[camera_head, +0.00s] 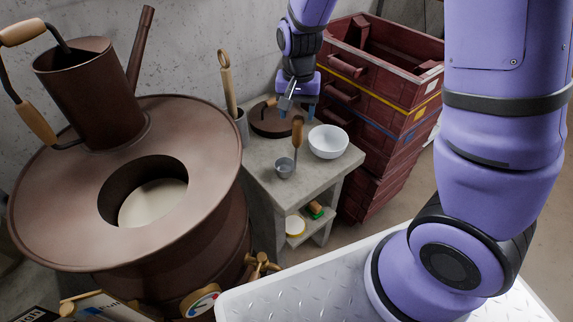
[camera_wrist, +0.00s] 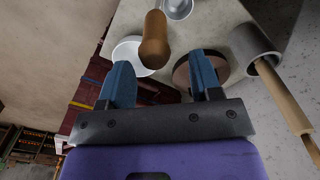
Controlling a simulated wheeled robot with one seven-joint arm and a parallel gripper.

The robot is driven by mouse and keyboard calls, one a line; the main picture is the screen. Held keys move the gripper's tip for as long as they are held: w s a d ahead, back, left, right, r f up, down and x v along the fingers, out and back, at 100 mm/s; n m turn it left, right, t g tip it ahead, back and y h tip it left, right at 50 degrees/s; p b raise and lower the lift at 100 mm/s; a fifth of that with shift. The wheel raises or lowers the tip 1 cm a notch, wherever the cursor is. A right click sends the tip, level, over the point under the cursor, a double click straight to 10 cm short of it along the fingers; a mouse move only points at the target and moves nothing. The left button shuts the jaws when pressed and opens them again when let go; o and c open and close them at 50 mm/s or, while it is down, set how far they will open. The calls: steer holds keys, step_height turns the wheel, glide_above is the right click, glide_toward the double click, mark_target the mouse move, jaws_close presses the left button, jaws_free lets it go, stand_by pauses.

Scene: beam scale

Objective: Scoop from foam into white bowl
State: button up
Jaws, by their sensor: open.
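The scoop stands on the concrete stand; its metal cup (camera_head: 284,169) rests there and its wooden handle (camera_head: 297,134) points up. My gripper (camera_head: 297,107) is open and empty just above the handle's top. In the wrist view, the handle (camera_wrist: 153,40) shows between my gripper's blue fingers (camera_wrist: 161,60), touching neither as far as I can see. The white bowl (camera_head: 328,142) sits right of the scoop and looks empty; it also shows in the wrist view (camera_wrist: 124,49), partly hidden. Pale foam (camera_head: 152,204) lies inside the round opening of the brown vat (camera_head: 60,215) at left.
A dark lid (camera_head: 268,121) lies behind the scoop on the stand (camera_head: 267,178). A grey pot (camera_head: 240,127) holds a wooden-handled tool (camera_head: 226,80). A brown watering can (camera_head: 88,90) stands on the vat. Red crates (camera_head: 385,95) are stacked right of the stand.

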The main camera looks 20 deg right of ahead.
mark_target(298, 127)
steer(key=f, duration=0.2)
steer(key=s+f, duration=0.1)
steer(key=shift+f, duration=0.35)
steer(key=shift+w+f, duration=0.1)
steer(key=shift+f, duration=0.4)
steer(key=shift+c, duration=0.4)
jaws_close()
